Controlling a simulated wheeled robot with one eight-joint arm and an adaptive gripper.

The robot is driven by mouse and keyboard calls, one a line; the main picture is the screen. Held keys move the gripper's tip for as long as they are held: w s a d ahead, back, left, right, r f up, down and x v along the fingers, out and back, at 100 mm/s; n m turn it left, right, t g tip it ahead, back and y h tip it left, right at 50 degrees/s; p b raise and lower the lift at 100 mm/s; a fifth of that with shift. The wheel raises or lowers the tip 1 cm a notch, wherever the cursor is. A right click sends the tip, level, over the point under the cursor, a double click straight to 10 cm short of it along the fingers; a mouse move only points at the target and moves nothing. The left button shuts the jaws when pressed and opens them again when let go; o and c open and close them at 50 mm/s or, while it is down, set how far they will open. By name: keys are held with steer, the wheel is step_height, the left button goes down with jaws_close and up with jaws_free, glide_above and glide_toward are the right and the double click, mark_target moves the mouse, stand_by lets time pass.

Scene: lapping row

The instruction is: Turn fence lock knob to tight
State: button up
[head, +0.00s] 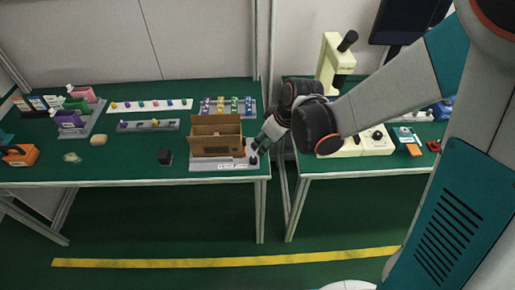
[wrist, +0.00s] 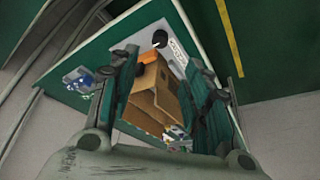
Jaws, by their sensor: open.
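The black fence lock knob (head: 254,160) sits at the right end of a light grey base plate (head: 196,165) near the table's front right corner. In the wrist view the round black knob (wrist: 160,38) shows beyond my fingertips, between the two fingers. It looks apart from them. Its setting cannot be read. My gripper (head: 259,146) is open, just above and behind the knob, beside a brown open box (head: 216,126) standing on the plate. In the wrist view my gripper (wrist: 163,62) spreads either side of the box (wrist: 150,92).
Behind the box is a rack of coloured pieces (head: 228,106). A gap separates this table from the right table, which holds a cream microscope-like device (head: 333,66).

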mark_target(253, 158)
steer(key=b+x, duration=0.5)
steer(key=x, duration=0.8)
steer(key=shift+w+a, duration=0.1)
steer(key=shift+w, duration=0.05)
jaws_close()
